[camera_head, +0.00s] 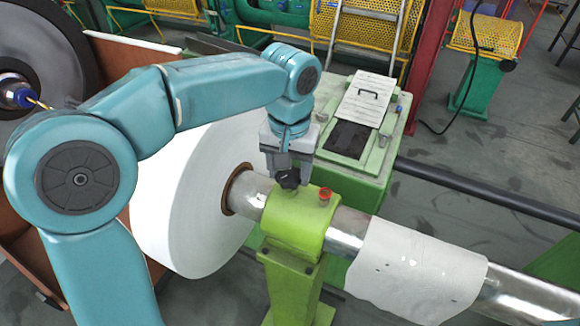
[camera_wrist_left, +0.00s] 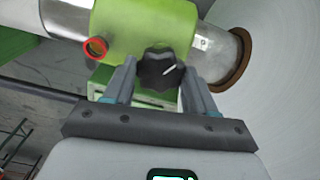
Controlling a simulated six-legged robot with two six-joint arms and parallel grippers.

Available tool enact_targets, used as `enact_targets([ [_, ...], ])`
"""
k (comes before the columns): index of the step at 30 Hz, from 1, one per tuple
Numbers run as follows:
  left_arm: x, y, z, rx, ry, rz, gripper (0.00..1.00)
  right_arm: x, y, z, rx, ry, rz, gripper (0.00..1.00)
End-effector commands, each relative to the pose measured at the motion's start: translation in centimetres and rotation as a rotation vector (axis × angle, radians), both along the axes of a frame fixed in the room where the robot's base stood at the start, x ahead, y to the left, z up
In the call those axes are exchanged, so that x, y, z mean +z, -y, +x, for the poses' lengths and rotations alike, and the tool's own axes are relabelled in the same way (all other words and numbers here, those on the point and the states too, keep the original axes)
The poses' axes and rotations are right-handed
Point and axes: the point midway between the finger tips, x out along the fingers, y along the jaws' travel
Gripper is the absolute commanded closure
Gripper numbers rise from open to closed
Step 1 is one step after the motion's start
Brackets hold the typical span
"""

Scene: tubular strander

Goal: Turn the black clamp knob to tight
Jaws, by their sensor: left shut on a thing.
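The black clamp knob (camera_head: 289,179) is a lobed knob on top of the green clamp block (camera_head: 296,222). In the left wrist view the knob (camera_wrist_left: 158,68) shows a small white mark on its face. My left gripper (camera_head: 288,172) reaches down over the knob from above. In the left wrist view its two fingers (camera_wrist_left: 160,85) stand on either side of the knob, and the jaws are shut on it. The fingers hide part of the knob in the head view. My right gripper is in neither view.
A red ring-shaped part (camera_head: 325,194) sits on the clamp block beside the knob. A metal shaft (camera_head: 347,240) runs through the block, with a large white roll (camera_head: 185,190) on the left and a white sheet (camera_head: 415,270) draped on the right. A green cabinet (camera_head: 365,160) stands behind.

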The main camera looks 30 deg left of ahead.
Motion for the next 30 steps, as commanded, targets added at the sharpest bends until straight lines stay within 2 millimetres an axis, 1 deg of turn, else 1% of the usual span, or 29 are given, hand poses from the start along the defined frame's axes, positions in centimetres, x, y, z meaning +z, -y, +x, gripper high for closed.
enact_targets([
  [1, -0.34, 0.16, -0.34, -0.047, -0.018, -0.003, 0.74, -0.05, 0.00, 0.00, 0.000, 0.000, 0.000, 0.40],
  [30, -0.38, -0.36, -0.26, -0.965, -0.017, -0.005, 0.74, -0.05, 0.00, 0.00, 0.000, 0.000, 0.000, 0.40],
])
